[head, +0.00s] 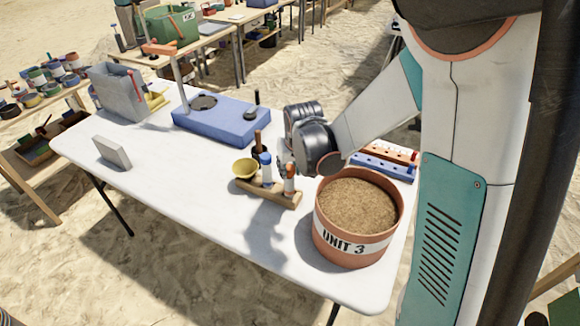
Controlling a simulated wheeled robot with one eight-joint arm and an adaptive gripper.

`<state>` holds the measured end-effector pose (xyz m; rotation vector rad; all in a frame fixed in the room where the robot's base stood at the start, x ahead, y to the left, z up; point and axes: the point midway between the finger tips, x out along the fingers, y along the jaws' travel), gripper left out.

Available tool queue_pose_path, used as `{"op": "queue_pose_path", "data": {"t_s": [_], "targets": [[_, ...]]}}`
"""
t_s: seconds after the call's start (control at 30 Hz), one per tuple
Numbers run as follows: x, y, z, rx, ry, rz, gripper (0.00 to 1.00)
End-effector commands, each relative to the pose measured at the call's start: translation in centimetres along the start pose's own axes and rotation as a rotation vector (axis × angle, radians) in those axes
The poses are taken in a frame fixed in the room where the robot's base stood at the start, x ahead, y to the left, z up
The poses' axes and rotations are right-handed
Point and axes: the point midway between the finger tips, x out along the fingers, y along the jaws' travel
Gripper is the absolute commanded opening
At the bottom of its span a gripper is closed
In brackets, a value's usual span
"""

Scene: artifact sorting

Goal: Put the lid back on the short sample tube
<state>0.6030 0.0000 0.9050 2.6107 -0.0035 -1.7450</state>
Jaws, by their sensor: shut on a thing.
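A wooden rack (278,199) stands on the white table. At its right end is a short sample tube (289,186) with a pale band, upright. An orange lid (290,170) is right above the short tube; whether it touches the tube or is seated is too small to tell. My gripper (285,169) reaches in from the right, just behind the rack's right end, and appears shut on this orange lid. Its fingers are small and partly hidden. A taller white tube (266,172) with a blue cap stands upright just to the left in the rack.
A yellow bowl (245,168) and a dark brush with a wooden handle (257,144) are by the rack's left end. A terracotta bucket marked UNIT 3 (352,246) stands close on the right. A blue scale (222,125) is behind. The table's (185,190) left front is clear.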

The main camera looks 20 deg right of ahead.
Motion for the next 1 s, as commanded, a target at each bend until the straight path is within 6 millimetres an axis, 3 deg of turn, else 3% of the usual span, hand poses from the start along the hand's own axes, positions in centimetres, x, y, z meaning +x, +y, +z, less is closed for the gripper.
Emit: {"op": "queue_pose_path", "data": {"t_s": [0.9, 0.93, 1.0], "targets": [[0.03, 0.0, 0.02, 0.0, 0.0, 0.0, 0.18], [0.03, 0.0, 0.02, 0.0, 0.0, 0.0, 0.35], [0.03, 0.0, 0.02, 0.0, 0.0, 0.0, 0.51]]}}
